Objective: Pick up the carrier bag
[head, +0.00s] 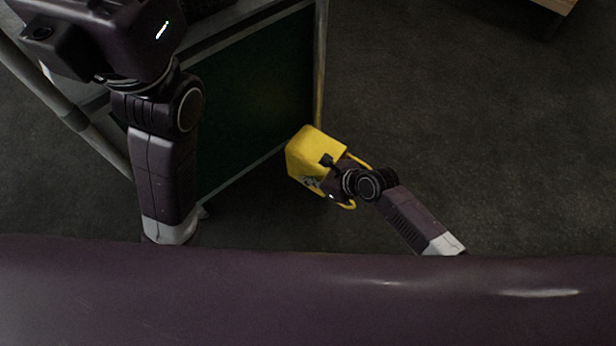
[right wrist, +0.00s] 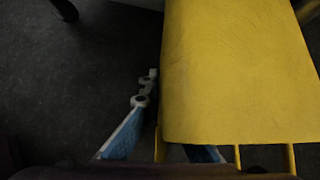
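The carrier bag (head: 312,146) is yellow and stands at the middle of the head view, beside a dark green panel. In the right wrist view the bag (right wrist: 235,75) fills the right half, with thin yellow handles at its lower edge. My right gripper (head: 322,180) is at the bag's handle side. In the right wrist view one blue-padded finger (right wrist: 127,133) lies just left of the bag. The other finger (right wrist: 205,153) shows only a small part, mostly hidden by the bag. A handle strip runs between them. Whether they grip is unclear. My left gripper is not visible.
A framed dark green panel (head: 262,90) with a pale metal edge stands left of the bag, close to it. A wooden edge (head: 556,5) shows at the top right. The dark floor (head: 480,130) right of the bag is clear.

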